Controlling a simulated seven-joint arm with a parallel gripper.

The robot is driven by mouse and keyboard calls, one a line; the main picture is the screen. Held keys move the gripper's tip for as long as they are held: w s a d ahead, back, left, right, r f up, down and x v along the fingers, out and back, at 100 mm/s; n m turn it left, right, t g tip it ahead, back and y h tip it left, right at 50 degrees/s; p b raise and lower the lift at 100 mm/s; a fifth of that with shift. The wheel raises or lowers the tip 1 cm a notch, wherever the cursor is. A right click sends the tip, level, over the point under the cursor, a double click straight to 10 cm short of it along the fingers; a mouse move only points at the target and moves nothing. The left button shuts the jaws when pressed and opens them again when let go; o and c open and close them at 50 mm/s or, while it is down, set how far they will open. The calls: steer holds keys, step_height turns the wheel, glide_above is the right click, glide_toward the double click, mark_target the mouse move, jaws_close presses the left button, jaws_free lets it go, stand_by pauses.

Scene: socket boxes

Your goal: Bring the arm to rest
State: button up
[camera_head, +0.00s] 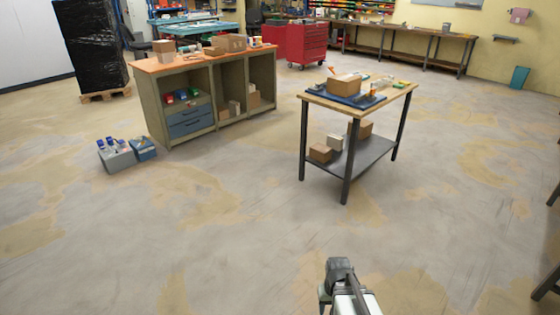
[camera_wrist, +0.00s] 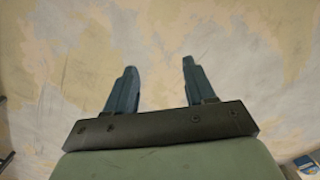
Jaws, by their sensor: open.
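My gripper (camera_wrist: 158,72) shows in the wrist view with its two blue fingers spread apart. Nothing is between them, and only the worn floor lies beyond. In the head view my arm shows at the bottom, right of centre, over bare floor. Its fingertips cannot be made out there. My arm is apart from the small table and the workbench.
A small table (camera_head: 398,93) with a box (camera_head: 344,84) on a blue mat stands ahead. A workbench (camera_head: 150,100) stands left of it, with bins (camera_head: 117,158) on the floor. A red tool cabinet (camera_head: 306,43) is behind. The floor near my arm is clear.

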steer(key=s+f+g, duration=0.3)
steer(key=s+f, duration=0.5)
steer(key=s, duration=0.5)
steer(key=s+f+g, duration=0.3)
steer(key=s+f, duration=0.6)
steer(key=s, duration=0.5)
